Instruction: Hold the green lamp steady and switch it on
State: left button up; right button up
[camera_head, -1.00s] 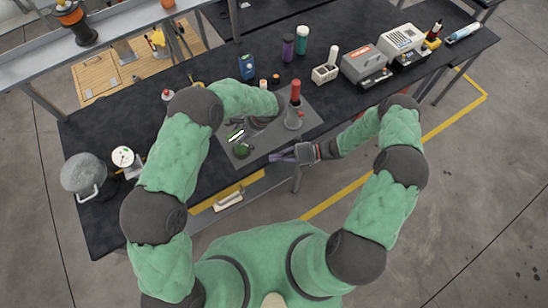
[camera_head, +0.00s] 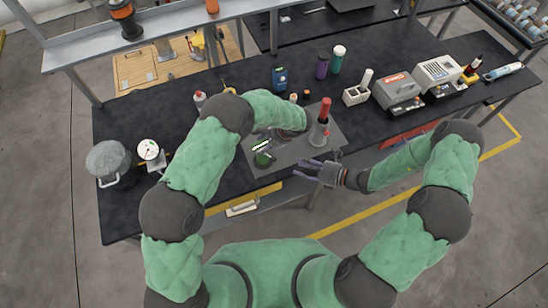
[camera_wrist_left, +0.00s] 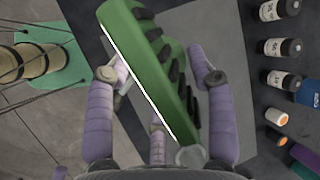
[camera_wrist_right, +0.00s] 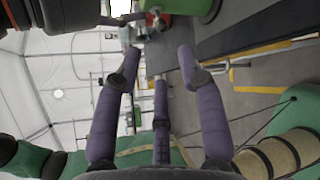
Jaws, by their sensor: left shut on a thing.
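The green lamp (camera_head: 264,159) is over the grey mat on the bench, with a bright white strip along one edge. It fills the middle of the left wrist view (camera_wrist_left: 150,60), tilted, with dark ribs on one side. My left gripper (camera_wrist_left: 155,75) is shut on it, with purple fingers on both sides; the arm partly hides this grip in the head view. I cannot tell whether the strip is lit. My right gripper (camera_head: 303,169) is open and empty at the bench's front edge, right of the lamp. Its spread fingers show in the right wrist view (camera_wrist_right: 158,65).
The grey mat (camera_head: 290,155) lies under the lamp. A red-topped grey thing (camera_head: 322,122) stands at its right. Bottles (camera_head: 337,59), a white holder (camera_head: 356,95) and grey boxes (camera_head: 397,92) stand further back. A gauge (camera_head: 149,150) stands left. Bare bench lies right of the mat.

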aim_at(274, 158)
jog(key=x, duration=1.1)
jog(key=shift+w+a+f, duration=0.15)
jog(key=shift+w+a, duration=0.05)
jog(key=shift+a, duration=0.1)
grip_shut()
